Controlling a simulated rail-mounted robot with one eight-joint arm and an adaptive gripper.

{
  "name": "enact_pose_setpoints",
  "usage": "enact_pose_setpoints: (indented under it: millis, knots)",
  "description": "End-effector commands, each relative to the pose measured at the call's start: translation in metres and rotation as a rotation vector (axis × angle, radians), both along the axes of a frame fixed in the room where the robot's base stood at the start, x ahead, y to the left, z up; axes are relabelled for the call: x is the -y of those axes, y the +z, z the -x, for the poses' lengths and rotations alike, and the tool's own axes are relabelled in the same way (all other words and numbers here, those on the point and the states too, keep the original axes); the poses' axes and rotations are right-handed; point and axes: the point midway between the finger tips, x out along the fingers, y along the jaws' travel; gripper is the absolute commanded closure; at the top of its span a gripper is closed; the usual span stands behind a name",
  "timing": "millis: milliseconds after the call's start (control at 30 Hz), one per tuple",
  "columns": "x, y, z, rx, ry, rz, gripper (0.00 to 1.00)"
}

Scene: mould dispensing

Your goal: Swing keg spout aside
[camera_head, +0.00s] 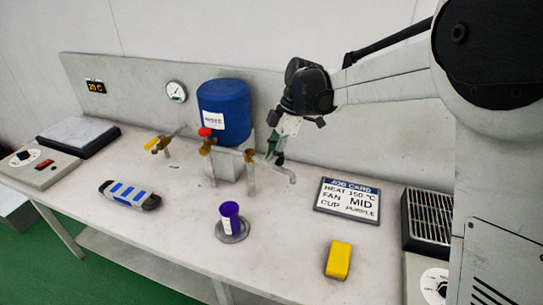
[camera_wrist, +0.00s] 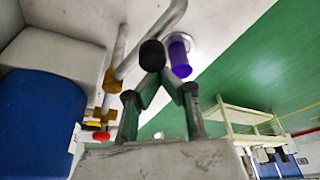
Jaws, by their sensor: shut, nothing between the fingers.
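The blue keg (camera_head: 223,112) stands on a pale block at the back of the bench, with a white label on its front. Its metal spout (camera_head: 281,169) runs to the right from brass fittings and bends down at its end. A red knob (camera_head: 205,132) sits on the left brass fitting. My gripper (camera_head: 275,159) is shut and empty, pointing down close beside the spout near the keg's right side. In the wrist view the shut fingertips (camera_wrist: 152,55) are right by the spout tube (camera_wrist: 150,38); I cannot tell whether they touch it.
A purple cup (camera_head: 230,214) stands on a round grey base in front of the spout. A yellow-handled tap (camera_head: 158,143) is left of the keg. A job card (camera_head: 347,200), a yellow block (camera_head: 338,260) and a blue-striped object (camera_head: 129,195) lie on the bench.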

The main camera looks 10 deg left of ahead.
Motion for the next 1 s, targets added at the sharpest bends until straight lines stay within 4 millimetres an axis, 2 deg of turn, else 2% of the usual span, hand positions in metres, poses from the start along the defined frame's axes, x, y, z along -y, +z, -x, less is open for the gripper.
enact_pose_setpoints:
  millis: [367, 633, 800, 1000]
  knots:
    - [0.001, 0.0, 0.0, 0.004, -0.005, 0.004, 1.0]
    - [-0.021, 0.002, 0.026, 0.002, -0.003, 0.002, 1.0]
    - [-0.01, 0.038, 0.016, 0.002, -0.01, 0.002, 1.0]
    - [0.0, 0.073, 0.009, 0.001, -0.008, 0.002, 1.0]
